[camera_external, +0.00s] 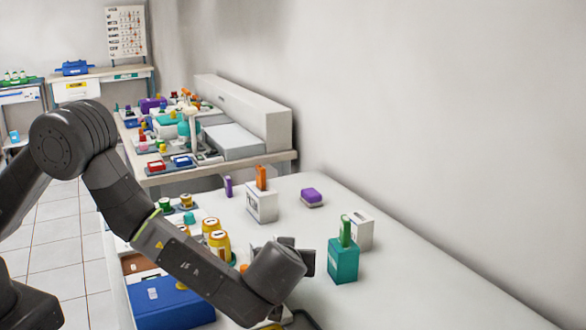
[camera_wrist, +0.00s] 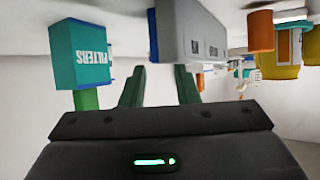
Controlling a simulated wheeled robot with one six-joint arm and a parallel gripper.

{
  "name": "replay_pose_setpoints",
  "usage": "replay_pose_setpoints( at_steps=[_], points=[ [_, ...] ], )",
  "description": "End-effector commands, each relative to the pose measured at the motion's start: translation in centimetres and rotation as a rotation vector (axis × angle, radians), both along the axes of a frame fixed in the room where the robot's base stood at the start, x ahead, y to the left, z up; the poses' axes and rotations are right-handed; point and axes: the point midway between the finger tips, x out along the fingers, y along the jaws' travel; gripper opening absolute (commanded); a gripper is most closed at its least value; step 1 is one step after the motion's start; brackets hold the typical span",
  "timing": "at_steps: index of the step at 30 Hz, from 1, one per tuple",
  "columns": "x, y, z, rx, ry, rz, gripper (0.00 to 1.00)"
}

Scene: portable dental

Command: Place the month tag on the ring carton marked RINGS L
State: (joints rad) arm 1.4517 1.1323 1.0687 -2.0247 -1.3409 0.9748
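Several cartons stand on the white table, and I cannot read RINGS L on any of them. A white carton (camera_external: 261,205) bears an upright orange tag (camera_external: 261,178). A teal carton (camera_external: 343,262) with an upright green tag (camera_external: 346,231) stands right of my gripper (camera_external: 308,262). In the wrist view, which appears upside down, the teal carton (camera_wrist: 82,55) reads FILTERS, and a white carton (camera_wrist: 195,35) is near the middle. A purple tag (camera_external: 228,187) stands at the left. I cannot tell which tag is the month tag. My gripper's fingers (camera_wrist: 160,88) are apart with nothing between them.
Another white carton (camera_external: 361,229) stands behind the teal one. A purple block (camera_external: 311,195) lies on a pale base near the back. Yellow jars (camera_external: 216,238) and a blue box (camera_external: 170,304) are beside my arm. The table's right front is clear.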

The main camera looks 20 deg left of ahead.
Motion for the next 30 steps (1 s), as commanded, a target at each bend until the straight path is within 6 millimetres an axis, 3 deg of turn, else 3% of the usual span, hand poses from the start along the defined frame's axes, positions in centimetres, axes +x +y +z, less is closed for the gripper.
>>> replay_pose_setpoints(
  at_steps=[4, 11, 16, 25, 30],
  points=[
    [1.8, 0.4, -1.0, 0.000, 0.001, 0.002, 0.28],
    [2.1, 0.4, -1.2, -0.001, 0.000, 0.000, 0.28],
    [2.1, 0.4, -1.2, -0.001, 0.001, 0.000, 0.00],
    [2.1, 0.4, -1.0, -0.001, 0.000, 0.000, 0.00],
    [2.1, 0.4, 1.0, -0.004, -0.001, 0.001, 0.00]
  ],
)
